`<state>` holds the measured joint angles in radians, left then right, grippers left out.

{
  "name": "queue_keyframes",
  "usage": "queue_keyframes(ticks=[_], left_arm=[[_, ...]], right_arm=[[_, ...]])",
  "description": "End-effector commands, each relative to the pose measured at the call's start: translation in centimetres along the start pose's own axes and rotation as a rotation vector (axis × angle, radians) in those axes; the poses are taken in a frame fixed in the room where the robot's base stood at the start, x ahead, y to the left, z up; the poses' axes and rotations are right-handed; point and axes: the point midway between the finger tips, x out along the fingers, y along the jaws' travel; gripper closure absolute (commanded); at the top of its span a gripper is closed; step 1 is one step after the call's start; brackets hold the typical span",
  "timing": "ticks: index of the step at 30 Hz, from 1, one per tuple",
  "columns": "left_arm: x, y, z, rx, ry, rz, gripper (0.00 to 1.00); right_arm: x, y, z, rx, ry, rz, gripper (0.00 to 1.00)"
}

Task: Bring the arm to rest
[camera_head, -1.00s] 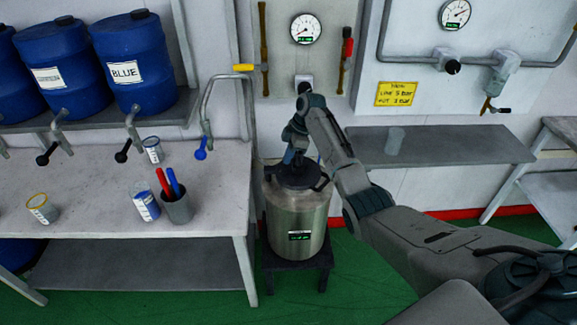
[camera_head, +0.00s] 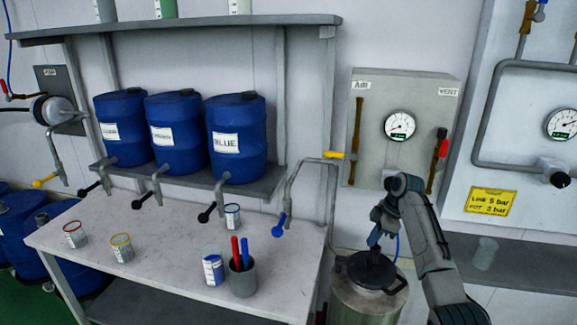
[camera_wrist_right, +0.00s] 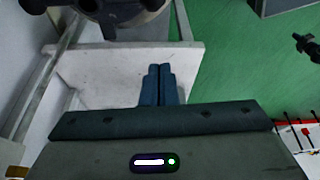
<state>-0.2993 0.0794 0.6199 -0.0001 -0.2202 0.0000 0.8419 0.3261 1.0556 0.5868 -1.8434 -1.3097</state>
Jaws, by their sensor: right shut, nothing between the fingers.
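My right gripper (camera_head: 374,238) is above the black lid of the steel pressure pot (camera_head: 366,302), beside the bench. In the right wrist view the two blue-grey fingers of this gripper (camera_wrist_right: 158,72) are together with nothing between them. From the head view I cannot tell whether it touches the lid. My left gripper is not in view.
The bench (camera_head: 170,262) holds several small cups and a grey holder (camera_head: 243,281) with a red and a blue stick. Blue drums (camera_head: 237,140) stand on a rack behind. A gauge panel (camera_head: 402,100) is on the wall. A grey shelf (camera_head: 520,262) with a clear cup (camera_head: 485,253) is at right.

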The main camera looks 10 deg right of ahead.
Motion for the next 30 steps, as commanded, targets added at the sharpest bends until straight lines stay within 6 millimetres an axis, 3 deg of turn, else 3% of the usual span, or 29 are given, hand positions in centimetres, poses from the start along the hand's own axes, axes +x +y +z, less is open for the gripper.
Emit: queue_keyframes(ticks=[5, 8, 12, 18, 24, 30], left_arm=[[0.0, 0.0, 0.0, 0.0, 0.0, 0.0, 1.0], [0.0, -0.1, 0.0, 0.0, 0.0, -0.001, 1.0], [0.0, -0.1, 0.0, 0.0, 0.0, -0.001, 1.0], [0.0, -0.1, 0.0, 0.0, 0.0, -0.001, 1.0], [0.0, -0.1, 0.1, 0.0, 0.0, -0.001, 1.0], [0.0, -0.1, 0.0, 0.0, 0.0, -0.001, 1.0]], right_arm=[[4.0, -2.9, 1.2, 0.073, -0.05, 0.013, 1.0], [7.4, -6.1, 2.3, 0.153, -0.094, 0.039, 1.0], [11.4, -11.4, 3.8, 0.275, -0.143, 0.09, 1.0], [15.1, -19.9, 5.6, 0.451, -0.18, 0.17, 1.0], [16.2, -29.0, 7.1, 0.635, -0.181, 0.26, 1.0], [14.8, -37.0, 7.9, 0.816, -0.157, 0.344, 1.0]])
